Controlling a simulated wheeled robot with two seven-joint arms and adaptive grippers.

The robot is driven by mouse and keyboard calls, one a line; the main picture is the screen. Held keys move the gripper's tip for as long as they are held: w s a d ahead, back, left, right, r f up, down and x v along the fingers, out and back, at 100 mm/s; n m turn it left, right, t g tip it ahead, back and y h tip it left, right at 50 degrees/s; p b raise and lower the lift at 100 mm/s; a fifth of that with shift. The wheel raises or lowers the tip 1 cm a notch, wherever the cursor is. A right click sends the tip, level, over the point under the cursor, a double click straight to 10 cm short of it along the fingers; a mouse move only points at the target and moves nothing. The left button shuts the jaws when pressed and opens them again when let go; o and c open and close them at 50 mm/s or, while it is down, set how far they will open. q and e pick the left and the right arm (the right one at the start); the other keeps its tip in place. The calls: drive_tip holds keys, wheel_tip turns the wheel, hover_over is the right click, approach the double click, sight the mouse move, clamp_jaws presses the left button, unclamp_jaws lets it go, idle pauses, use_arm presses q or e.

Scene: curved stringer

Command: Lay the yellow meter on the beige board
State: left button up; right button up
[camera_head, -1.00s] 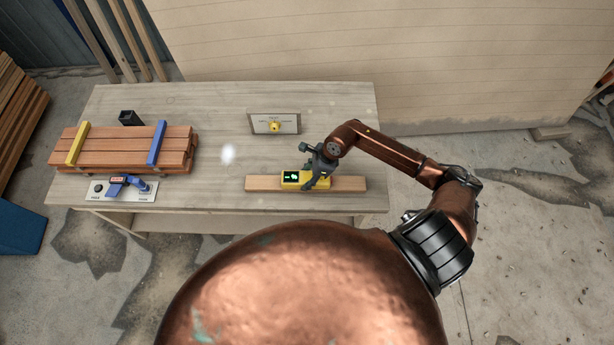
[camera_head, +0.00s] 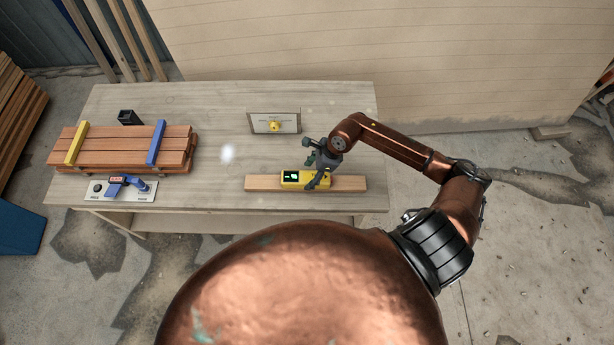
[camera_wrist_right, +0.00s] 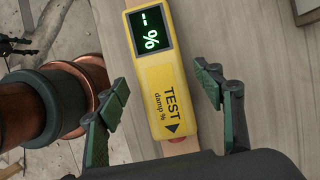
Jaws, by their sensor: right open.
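The yellow meter (camera_head: 293,179) lies flat on the beige board (camera_head: 346,184) near the front edge of the table. In the right wrist view the meter (camera_wrist_right: 164,88) shows a dark display with green "--%" and the words "TEST damp %". My right gripper (camera_head: 318,176) is over the right end of the meter. In the right wrist view its fingers (camera_wrist_right: 163,92) are spread on either side of the meter, with gaps, and hold nothing. Part of the board (camera_wrist_right: 180,148) shows past the meter's end. My left gripper is not in view.
A stack of reddish boards (camera_head: 115,150) with a yellow strap and a blue strap lies at the left. In front of it is a white panel (camera_head: 143,195) with a blue handle. A framed sign with a yellow knob (camera_head: 274,122) and a black holder (camera_head: 129,117) stand further back.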

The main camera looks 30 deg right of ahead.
drive_tip(key=b+v, duration=0.1)
drive_tip(key=v, duration=0.8)
